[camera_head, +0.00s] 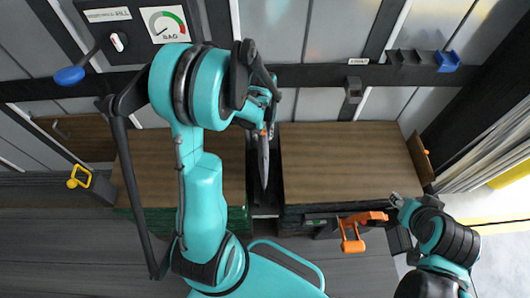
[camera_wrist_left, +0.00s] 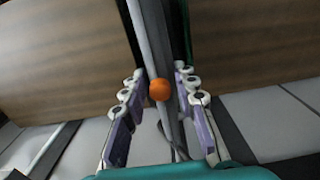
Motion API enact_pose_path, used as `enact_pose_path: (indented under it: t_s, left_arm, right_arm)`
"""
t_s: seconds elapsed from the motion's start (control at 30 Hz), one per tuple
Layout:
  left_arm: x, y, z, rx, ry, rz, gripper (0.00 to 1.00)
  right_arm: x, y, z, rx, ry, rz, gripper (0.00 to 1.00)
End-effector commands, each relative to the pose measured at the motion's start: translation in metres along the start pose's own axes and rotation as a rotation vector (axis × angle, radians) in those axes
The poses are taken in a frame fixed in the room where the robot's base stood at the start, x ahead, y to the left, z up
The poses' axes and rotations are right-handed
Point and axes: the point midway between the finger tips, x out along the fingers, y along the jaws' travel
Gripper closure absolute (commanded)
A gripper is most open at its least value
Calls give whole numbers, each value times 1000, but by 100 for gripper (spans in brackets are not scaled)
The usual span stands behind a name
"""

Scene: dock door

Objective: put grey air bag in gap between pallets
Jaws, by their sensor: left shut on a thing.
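The grey air bag (camera_head: 264,165) is thin and seen nearly edge-on in the head view, upright over the dark gap (camera_head: 264,200) between the left pallet load (camera_head: 165,170) and the right pallet load (camera_head: 345,160). My left gripper (camera_head: 267,128) is shut on the bag's far end. In the left wrist view the bag (camera_wrist_left: 150,35) runs between the fingers (camera_wrist_left: 158,82), with an orange cap (camera_wrist_left: 160,89) on it. How deep the bag sits is hard to tell. My right gripper (camera_head: 396,201) is near the right load's front corner; its fingers are too small to read.
An orange inflator-like tool (camera_head: 352,235) is at the right load's front. A gauge panel (camera_head: 165,22) and blue-handled lever (camera_head: 70,75) are at upper left. A dark rack (camera_head: 410,60) is on the back wall. A yellow-handled item (camera_head: 80,177) stands left.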

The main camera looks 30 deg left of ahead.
Motion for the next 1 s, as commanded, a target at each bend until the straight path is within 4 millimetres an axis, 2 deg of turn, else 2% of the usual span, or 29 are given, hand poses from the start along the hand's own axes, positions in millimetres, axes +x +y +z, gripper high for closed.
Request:
enact_pose_path:
  t_s: [0.03,0.2,0.4,0.53,0.87,1.0]
  left_arm:
    - [18,0,0,0,0,0,100]
    - [66,0,0,0,0,0,100]
    - [108,0,0,0,0,0,100]
    - [120,0,0,0,0,0,100]
    - [132,0,0,0,0,0,100]
    - [146,0,0,0,0,0,100]
  right_arm:
    - [15,0,11,0,0,0,60]
    - [54,0,39,0,0,0,60]
    - [88,0,63,0,0,0,60]
    - [98,0,70,0,0,0,60]
    - [106,0,76,0,0,0,60]
    - [114,0,81,0,0,0,60]
